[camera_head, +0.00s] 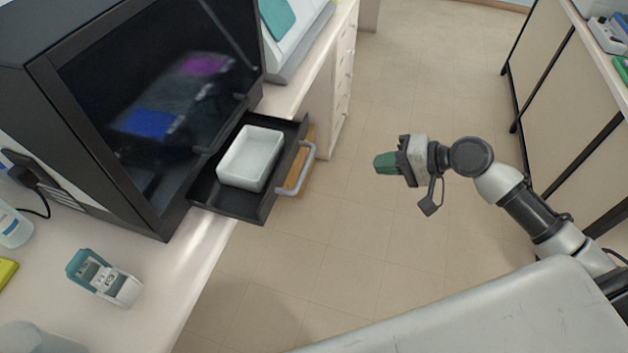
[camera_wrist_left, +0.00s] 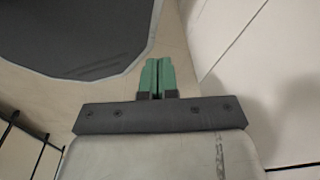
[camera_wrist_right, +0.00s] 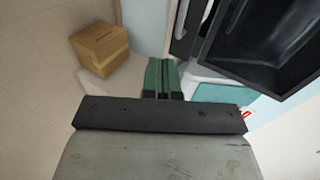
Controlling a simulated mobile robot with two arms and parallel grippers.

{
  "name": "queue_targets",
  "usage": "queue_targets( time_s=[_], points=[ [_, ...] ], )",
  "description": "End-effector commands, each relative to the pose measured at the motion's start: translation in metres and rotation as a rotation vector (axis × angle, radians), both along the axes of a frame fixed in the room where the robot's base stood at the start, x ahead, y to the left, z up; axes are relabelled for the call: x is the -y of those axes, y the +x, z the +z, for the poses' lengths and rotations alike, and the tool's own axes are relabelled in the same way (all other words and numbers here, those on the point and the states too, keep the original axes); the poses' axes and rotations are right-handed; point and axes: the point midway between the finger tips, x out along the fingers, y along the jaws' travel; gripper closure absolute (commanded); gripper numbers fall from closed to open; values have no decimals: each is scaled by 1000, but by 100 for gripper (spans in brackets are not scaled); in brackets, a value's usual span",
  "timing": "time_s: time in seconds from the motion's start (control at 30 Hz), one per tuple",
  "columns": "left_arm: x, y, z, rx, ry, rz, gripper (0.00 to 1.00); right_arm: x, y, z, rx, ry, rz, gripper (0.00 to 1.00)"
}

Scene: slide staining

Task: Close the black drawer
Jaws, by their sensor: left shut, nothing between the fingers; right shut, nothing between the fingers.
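The black drawer (camera_head: 236,202) is pulled out of the black cabinet (camera_head: 50,95) and hangs out past the counter's edge. A white tray (camera_head: 251,157) sits inside it. The drawer's grey curved handle (camera_head: 303,172) faces right, toward the open floor. My right gripper (camera_head: 384,163) is shut and empty, in the air to the right of the handle and apart from it. Its green fingertips also show together in the right wrist view (camera_wrist_right: 162,78). My left gripper (camera_wrist_left: 158,78) is shut and empty in the left wrist view; it does not show in the head view.
A teal and white device (camera_head: 105,278) stands on the white counter (camera_head: 205,240) at the lower left. A cardboard box (camera_wrist_right: 101,48) lies on the floor in the right wrist view. The floor (camera_head: 335,240) between the drawer and my right arm is clear.

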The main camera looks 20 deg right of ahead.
Motion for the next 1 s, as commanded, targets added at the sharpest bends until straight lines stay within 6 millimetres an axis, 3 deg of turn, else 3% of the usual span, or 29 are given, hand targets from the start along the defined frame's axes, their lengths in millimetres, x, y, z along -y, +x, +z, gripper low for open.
queue_targets(
  time_s=[0.1,0.2,0.7,1.0],
  points=[
    [-1,0,-2,0,1,0,100,-12,-9,19,-10,32,46,100],
    [-1,0,0,0,1,0,100,-19,-8,21,-14,44,53,100],
    [2,3,22,5,-3,1,100,-89,40,-23,-12,44,53,100],
    [2,3,33,5,-3,1,100,-117,59,-31,-12,40,51,100]
  ],
)
